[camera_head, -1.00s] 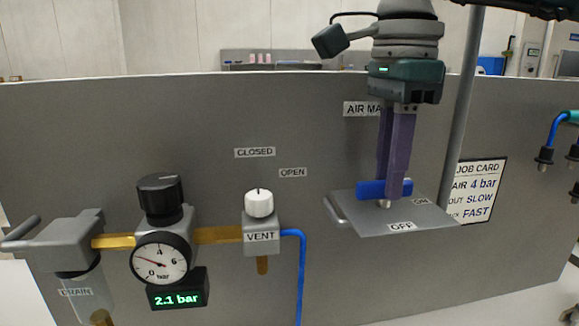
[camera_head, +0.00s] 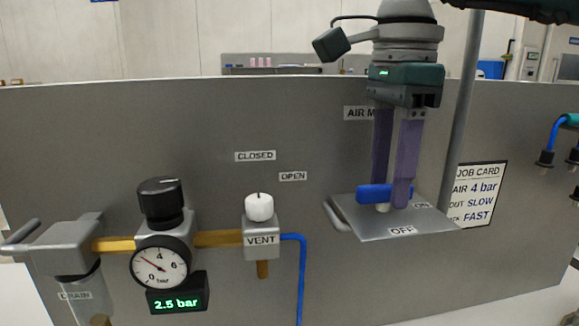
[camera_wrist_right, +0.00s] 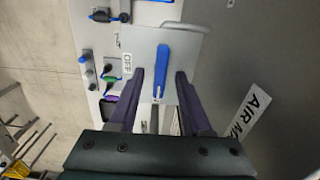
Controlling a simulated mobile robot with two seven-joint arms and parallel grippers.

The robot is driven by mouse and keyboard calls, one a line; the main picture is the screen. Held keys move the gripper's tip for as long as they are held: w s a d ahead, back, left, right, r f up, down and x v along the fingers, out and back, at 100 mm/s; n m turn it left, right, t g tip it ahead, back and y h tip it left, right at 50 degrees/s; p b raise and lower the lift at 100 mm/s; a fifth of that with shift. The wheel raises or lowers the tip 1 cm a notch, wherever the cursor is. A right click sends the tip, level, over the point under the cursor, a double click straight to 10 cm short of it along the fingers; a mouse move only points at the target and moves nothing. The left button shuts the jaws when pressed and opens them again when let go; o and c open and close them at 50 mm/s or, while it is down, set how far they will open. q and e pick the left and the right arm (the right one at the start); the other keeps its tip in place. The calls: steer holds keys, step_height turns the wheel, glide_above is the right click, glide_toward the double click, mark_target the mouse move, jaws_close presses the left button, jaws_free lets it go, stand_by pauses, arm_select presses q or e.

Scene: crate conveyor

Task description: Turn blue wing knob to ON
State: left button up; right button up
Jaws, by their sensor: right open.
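The blue wing knob (camera_head: 372,193) sits on a grey plate (camera_head: 372,225) that juts from the panel. An OFF label (camera_head: 402,230) is at the plate's front edge and an ON label (camera_head: 422,205) at its right. My right gripper (camera_head: 392,203) points down at the knob, its purple fingers spread. One finger hides part of the knob's right side. In the right wrist view the knob (camera_wrist_right: 162,68) runs lengthwise up the picture between and beyond the open fingers (camera_wrist_right: 159,80); contact cannot be told. My left gripper is not in view.
A grey pole (camera_head: 462,110) stands just right of my right gripper. A job card (camera_head: 480,193) hangs behind it. To the left are the white vent knob (camera_head: 259,207), a black regulator knob (camera_head: 160,200), a gauge (camera_head: 160,267) and a display (camera_head: 177,302) reading 2.5 bar.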

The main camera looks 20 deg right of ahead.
mark_target(389, 185)
step_height(389, 185, up, 10)
steer(key=p, duration=0.8)
